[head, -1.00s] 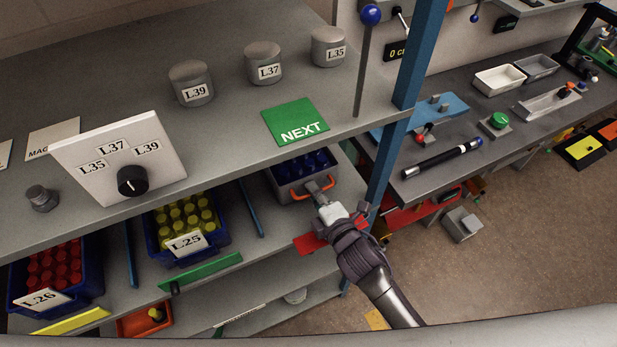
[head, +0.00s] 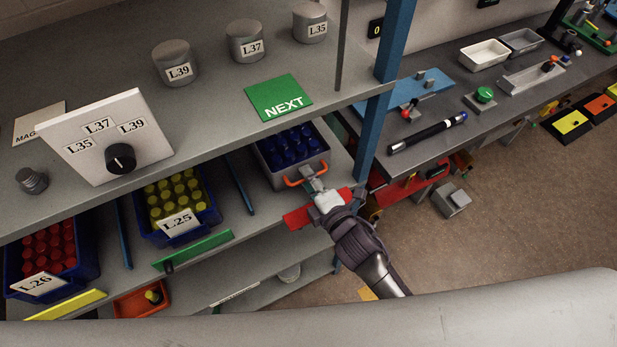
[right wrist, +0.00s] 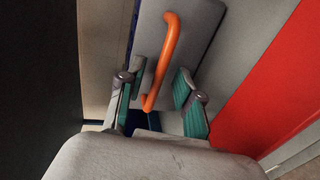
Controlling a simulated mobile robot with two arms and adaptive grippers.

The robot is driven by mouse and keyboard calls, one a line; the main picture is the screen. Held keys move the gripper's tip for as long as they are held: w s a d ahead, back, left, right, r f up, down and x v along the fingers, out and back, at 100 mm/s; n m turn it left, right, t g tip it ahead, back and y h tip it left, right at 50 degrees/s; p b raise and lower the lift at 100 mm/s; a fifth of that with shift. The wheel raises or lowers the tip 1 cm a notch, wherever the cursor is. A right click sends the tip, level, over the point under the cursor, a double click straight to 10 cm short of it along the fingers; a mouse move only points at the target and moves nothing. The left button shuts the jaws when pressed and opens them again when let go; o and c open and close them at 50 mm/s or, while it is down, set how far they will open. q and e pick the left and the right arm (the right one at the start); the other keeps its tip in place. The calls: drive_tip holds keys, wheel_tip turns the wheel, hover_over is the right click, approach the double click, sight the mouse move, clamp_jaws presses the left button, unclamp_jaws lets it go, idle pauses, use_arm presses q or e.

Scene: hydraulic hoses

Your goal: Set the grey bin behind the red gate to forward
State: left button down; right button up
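The grey bin (head: 316,163) holds blue-capped pieces and has an orange handle (head: 291,182) on its front. It stands on the shelf below the top board. The red gate (head: 299,217) is a flat red bar in front of the bin, partly hidden by my right gripper (head: 316,183). In the right wrist view the orange handle (right wrist: 164,58) lies ahead of and between the two green-padded fingers of my right gripper (right wrist: 158,98). The fingers are apart, with gaps at both sides of the handle. A red panel, likely the gate (right wrist: 272,85), fills the right side. My left gripper is not in view.
A blue bin marked L25 (head: 214,216) and one marked L26 (head: 88,262) stand to the left, with green (head: 193,250) and yellow (head: 66,306) bars in front. A blue post (head: 374,140) rises right of the grey bin. The top board carries a white dial panel (head: 82,150) and a green NEXT card (head: 278,90).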

drive_tip(key=v, duration=1.2)
drive_tip(key=shift+r, duration=0.1)
drive_tip(key=s+d+f+m+g+h+b, duration=0.1)
drive_tip(key=s+d+f+m+g+h, duration=0.2)
drive_tip(key=f, duration=0.8)
drive_tip(key=s+d+f+m+g+b, duration=0.1)
drive_tip(key=s+d+f+m+g, duration=0.2)
drive_tip(key=f, duration=0.8)
drive_tip(key=s+d+f+m+g+h+b, duration=0.1)
drive_tip(key=s+d+f+m+h, duration=0.3)
drive_tip(key=f, duration=0.8)
drive_tip(key=s+d+f+m+g, duration=0.1)
drive_tip(key=s+f+m+g, duration=0.1)
drive_tip(key=s+f, duration=0.3)
drive_tip(key=s+d+f+m+g+b, duration=0.1)
drive_tip(key=s+f+m, duration=0.3)
drive_tip(key=s, duration=0.4)
drive_tip(key=s+d+f+m+g, duration=0.2)
drive_tip(key=s+f+m+g, duration=0.1)
drive_tip(key=s+f, duration=0.3)
drive_tip(key=shift+s+d+m+g+y, duration=0.3)
drive_tip(key=shift+s+d+m+y, duration=0.1)
drive_tip(key=shift+s+m, duration=0.25)
